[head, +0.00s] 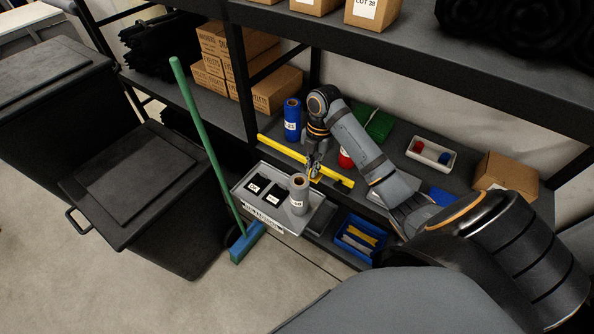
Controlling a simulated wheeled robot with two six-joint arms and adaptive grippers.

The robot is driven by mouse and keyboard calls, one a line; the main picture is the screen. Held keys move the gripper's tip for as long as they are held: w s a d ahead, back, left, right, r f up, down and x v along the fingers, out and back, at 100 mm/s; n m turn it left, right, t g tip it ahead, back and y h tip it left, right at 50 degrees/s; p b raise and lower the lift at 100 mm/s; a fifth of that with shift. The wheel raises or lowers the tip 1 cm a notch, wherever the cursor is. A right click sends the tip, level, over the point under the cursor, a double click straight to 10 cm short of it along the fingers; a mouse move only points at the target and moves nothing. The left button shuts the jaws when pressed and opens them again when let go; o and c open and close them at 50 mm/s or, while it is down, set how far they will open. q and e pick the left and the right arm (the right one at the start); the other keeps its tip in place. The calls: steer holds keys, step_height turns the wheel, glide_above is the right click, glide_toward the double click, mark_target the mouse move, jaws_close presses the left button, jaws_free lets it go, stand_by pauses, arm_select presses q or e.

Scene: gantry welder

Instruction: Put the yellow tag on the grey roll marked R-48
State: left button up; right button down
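A grey roll (298,194) stands upright at the right end of a grey tray (239,190). It has a small white label, too small to read surely. My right gripper (314,172) points down just behind and to the right of the roll, apart from it. A small patch of yellow shows at its fingertips, in front of a long yellow bar (279,148). I cannot tell whether that patch is the tag or part of the bar, nor whether the fingers are closed on it. My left gripper is out of view.
A blue roll (292,121), a partly hidden red roll (345,158) and a white tray (448,163) stand on the shelf. A blue bin (349,247) sits lower. A green broom (204,135) leans left of the grey tray. An upper shelf (420,45) hangs overhead.

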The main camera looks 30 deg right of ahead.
steer(key=b, duration=0.6)
glide_above(295, 180)
steer(key=s, duration=0.1)
steer(key=f, duration=0.6)
steer(key=shift+d+f, duration=0.15)
steer(key=shift+d, duration=0.1)
steer(key=shift+w+f, duration=0.15)
steer(key=shift+w, duration=0.15)
steer(key=shift+f, duration=0.15)
steer(key=f, duration=0.3)
steer(key=shift+w+p, duration=0.2)
steer(key=shift+p, duration=0.1)
steer(key=shift+f, duration=0.15)
steer(key=shift+f, duration=0.1)
steer(key=c, duration=1.5)
jaws_free()
